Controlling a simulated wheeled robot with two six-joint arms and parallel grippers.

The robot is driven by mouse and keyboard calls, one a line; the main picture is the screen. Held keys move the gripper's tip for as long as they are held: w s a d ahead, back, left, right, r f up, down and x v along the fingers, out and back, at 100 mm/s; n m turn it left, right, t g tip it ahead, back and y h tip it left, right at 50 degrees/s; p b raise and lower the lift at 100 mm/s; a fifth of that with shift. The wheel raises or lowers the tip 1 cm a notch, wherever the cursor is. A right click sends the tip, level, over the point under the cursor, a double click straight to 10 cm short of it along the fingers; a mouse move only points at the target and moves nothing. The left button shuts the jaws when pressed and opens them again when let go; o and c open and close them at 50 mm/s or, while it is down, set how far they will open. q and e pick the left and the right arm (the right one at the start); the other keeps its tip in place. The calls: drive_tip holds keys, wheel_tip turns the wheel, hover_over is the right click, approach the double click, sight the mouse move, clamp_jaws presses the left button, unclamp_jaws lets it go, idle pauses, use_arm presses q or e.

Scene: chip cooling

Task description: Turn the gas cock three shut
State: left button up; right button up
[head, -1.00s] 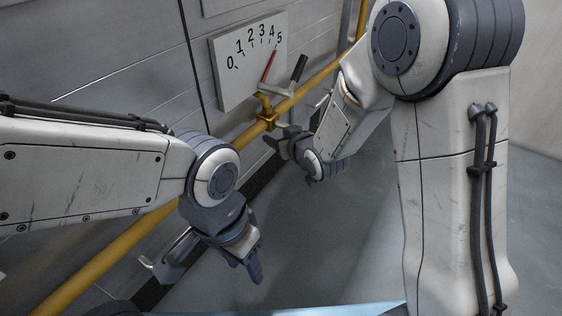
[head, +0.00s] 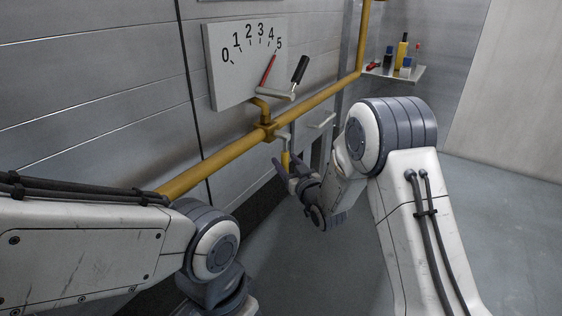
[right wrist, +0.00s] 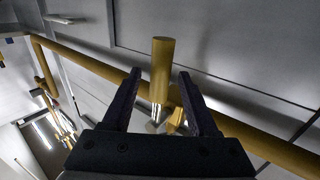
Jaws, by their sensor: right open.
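A crank with a yellow grip (head: 286,160) hangs below the yellow pipe's fitting (head: 268,131). I see no number on it. My right gripper (head: 284,178) is at this grip's lower end. In the right wrist view the yellow grip (right wrist: 162,68) stands between the open fingers of my right gripper (right wrist: 158,88), with space visible on both sides. A white scale panel (head: 228,80) marked 0 to 5 has a red needle (head: 268,70) near the high end. A lever with a black grip (head: 300,69) tilts up right beside it. My left gripper's fingers are out of the picture.
The yellow pipe (head: 225,157) runs along the grey wall and rises at the right. A small shelf (head: 418,76) with bottles is at the back right. A wall handle (head: 322,120) sticks out right of the crank. The floor (head: 480,230) at right is clear.

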drive_tip(key=shift+b+x, duration=0.6)
drive_tip(key=shift+x, duration=1.55)
clamp_jaws()
